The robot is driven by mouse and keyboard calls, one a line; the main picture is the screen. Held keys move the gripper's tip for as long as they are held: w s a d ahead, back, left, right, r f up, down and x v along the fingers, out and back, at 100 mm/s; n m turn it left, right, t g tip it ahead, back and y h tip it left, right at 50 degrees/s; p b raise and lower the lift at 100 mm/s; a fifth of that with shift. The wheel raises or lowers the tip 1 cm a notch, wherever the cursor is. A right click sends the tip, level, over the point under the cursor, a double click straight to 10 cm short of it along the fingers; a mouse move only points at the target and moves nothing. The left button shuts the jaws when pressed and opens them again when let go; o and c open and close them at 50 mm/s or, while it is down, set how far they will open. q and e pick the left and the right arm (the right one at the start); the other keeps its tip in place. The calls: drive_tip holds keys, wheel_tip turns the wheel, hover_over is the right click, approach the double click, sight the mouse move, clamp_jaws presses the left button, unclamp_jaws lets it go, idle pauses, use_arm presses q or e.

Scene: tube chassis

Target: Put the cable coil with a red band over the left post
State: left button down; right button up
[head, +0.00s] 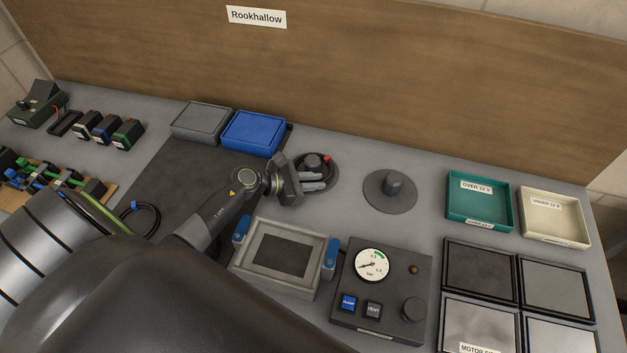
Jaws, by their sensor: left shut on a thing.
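The black cable coil with a red band (327,158) is at the left post (313,161), and the dark top of that post shows close to the coil. My left gripper (318,179) is shut on the coil's near side, its fingers pointing right. The gripper covers part of the coil and the post's foot. I cannot tell whether the coil rests on the base or is held a little above it. The right post (393,184) stands bare on its round base. My right gripper is not in view.
Another black coil (157,222) lies on the dark mat (178,178) at left. Grey (201,121) and blue (253,133) boxes stand behind my left arm. A framed fixture (283,292) and gauge panel (421,270) are in front. Teal (478,219) and cream (553,237) trays stand right.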

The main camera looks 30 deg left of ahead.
use_arm(q)
drive_tip(key=c, duration=1.6)
unclamp_jaws()
drive_tip(key=shift+p+v, duration=0.35)
drive_tip(key=shift+v, duration=5.15)
